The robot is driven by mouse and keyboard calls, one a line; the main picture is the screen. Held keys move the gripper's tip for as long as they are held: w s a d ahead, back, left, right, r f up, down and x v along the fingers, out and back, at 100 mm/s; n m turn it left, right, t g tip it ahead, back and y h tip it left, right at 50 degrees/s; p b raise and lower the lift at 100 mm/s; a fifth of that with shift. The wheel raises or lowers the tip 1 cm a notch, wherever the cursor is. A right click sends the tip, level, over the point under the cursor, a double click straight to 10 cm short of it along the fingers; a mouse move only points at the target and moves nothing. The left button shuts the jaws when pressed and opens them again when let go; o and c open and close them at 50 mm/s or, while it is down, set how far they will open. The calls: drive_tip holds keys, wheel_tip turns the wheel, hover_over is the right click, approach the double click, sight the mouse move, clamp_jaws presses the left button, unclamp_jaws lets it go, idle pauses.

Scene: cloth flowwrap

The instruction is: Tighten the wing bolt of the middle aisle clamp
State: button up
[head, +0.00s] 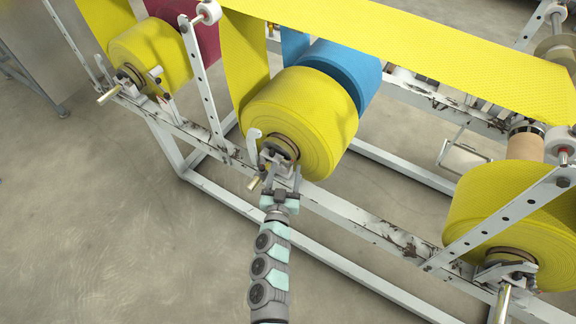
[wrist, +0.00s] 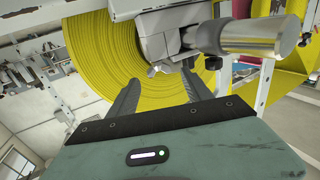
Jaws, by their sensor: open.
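The middle aisle clamp (head: 270,160) sits on the white frame rail at the core of the middle yellow roll (head: 300,120). A pale hooked piece (head: 253,145) stands up at its left, and a shaft end (head: 254,183) sticks out toward the aisle. My gripper (head: 283,178) is just in front of the clamp, with its fingers apart. In the wrist view the open fingers (wrist: 162,88) point at the clamp body (wrist: 160,40). A small metal piece (wrist: 160,70), perhaps the wing bolt, shows beyond and between the fingertips. I see no contact.
A thick metal shaft (wrist: 255,35) crosses close at the upper right of the wrist view. Other yellow rolls stand at the left (head: 150,50) and right (head: 510,205). Perforated uprights (head: 203,85) flank the clamp. The floor (head: 130,230) in front is clear.

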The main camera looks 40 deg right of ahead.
sight(287, 163)
drive_tip(key=shift+x, duration=1.45)
drive_tip(key=shift+f, duration=0.1)
clamp_jaws()
